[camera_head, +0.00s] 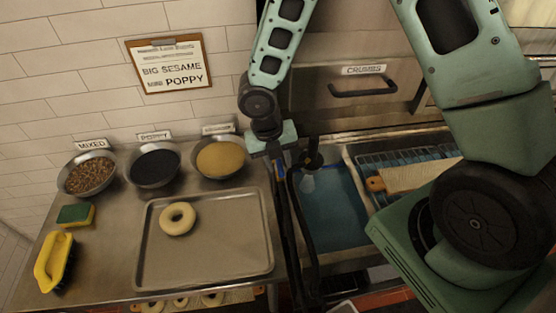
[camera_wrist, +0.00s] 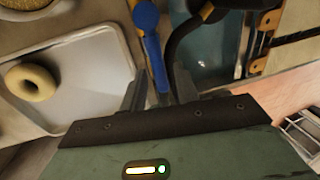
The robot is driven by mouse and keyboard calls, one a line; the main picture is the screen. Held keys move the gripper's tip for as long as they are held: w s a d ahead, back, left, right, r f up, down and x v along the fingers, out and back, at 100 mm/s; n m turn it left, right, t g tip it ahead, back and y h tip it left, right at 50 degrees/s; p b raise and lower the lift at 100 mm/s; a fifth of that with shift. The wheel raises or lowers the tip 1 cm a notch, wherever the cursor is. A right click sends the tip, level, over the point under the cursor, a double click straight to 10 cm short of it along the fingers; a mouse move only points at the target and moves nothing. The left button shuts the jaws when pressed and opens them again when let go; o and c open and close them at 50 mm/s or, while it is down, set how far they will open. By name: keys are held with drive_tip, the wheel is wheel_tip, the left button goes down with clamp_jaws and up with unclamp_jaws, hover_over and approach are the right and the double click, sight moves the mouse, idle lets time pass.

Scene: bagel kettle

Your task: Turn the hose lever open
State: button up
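The hose lever is a blue handle with a round blue hub (camera_wrist: 146,17) in the wrist view. Its bar runs down the picture to between the fingers of my gripper (camera_wrist: 160,93). The fingers are apart, one on each side of the lever's lower end; I cannot tell whether either touches it. In the head view my gripper (camera_head: 275,157) points down beside the black hose (camera_head: 298,215), and only a bit of blue shows there. The black hose (camera_wrist: 178,48) curves just right of the lever in the wrist view. Its nozzle (camera_head: 313,157) hangs over a water basin (camera_head: 335,228).
Left is a steel counter with a tray (camera_head: 225,255), a bagel (camera_head: 179,219), several topping bowls (camera_head: 155,168), a sponge (camera_head: 75,215) and a yellow-handled tool (camera_head: 52,262). A wooden board (camera_head: 420,176) lies over a rack on the right. A drawer (camera_head: 355,85) stands behind.

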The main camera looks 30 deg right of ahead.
drive_tip(key=shift+r, duration=0.1)
drive_tip(key=w+a+r+b, duration=0.1)
drive_tip(key=a+r, duration=0.2)
drive_tip(key=r, duration=1.4)
drive_tip(key=shift+a+f, duration=0.1)
drive_tip(key=s+a+f+m+y+b, duration=0.1)
drive_tip(key=s+a+f+m+b, duration=0.1)
drive_tip(key=s+m, duration=0.4)
drive_tip(key=s+a+f+m+y+b, duration=0.1)
drive_tip(key=s+a+f+m+b, duration=0.1)
drive_tip(key=s+f+m+b, duration=0.2)
drive_tip(key=s+a+f+m+b, duration=0.2)
drive_tip(key=s+m, duration=0.8)
drive_tip(key=m, duration=0.5)
drive_tip(key=shift+s+f+t+y+b, duration=0.15)
drive_tip(key=shift+f+t+y+b, duration=0.25)
drive_tip(key=shift+b, duration=0.7)
